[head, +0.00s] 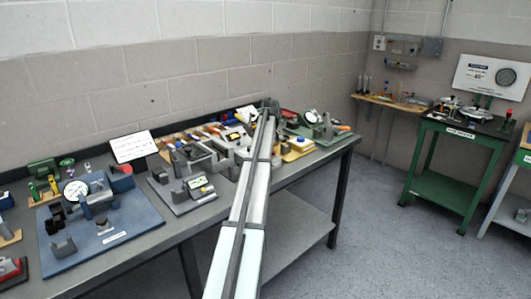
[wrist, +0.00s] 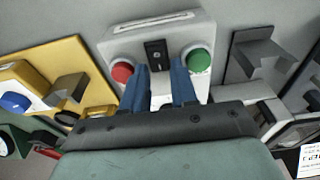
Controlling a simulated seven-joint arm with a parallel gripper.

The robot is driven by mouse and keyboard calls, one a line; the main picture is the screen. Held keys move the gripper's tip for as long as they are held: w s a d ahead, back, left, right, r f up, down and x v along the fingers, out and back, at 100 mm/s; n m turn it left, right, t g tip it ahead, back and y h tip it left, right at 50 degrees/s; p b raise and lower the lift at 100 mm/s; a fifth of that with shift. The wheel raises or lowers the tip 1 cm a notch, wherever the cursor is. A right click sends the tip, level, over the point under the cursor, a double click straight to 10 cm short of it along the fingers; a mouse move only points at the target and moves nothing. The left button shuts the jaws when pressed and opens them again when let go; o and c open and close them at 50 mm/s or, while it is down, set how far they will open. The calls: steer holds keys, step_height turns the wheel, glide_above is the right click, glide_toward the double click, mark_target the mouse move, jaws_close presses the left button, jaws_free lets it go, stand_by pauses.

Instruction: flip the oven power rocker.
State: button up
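The black rocker (wrist: 156,54) sits on the front of a light grey box (wrist: 150,32), between a red button (wrist: 122,72) and a green button (wrist: 198,60). My gripper (wrist: 160,72) has two blue fingers, set apart with only the box's pale face showing between them, so it is open and empty. The fingertips are just below the rocker in the wrist view, one to each lower side; I cannot tell whether they touch the box. In the head view my arm reaches over the bench, and the rocker cannot be made out there.
In the wrist view a yellow fixture (wrist: 70,75) stands left of the box and a dark grey bracket (wrist: 258,55) stands right. In the head view the bench (head: 140,248) is crowded with fixtures, including a blue plate (head: 120,240). A green cart (head: 450,190) stands apart at right.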

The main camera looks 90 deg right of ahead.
step_height(320, 180, up, 14)
steer(key=s+a, duration=0.1)
steer(key=shift+s+a+f, duration=0.15)
stand_by(0.3)
stand_by(0.5)
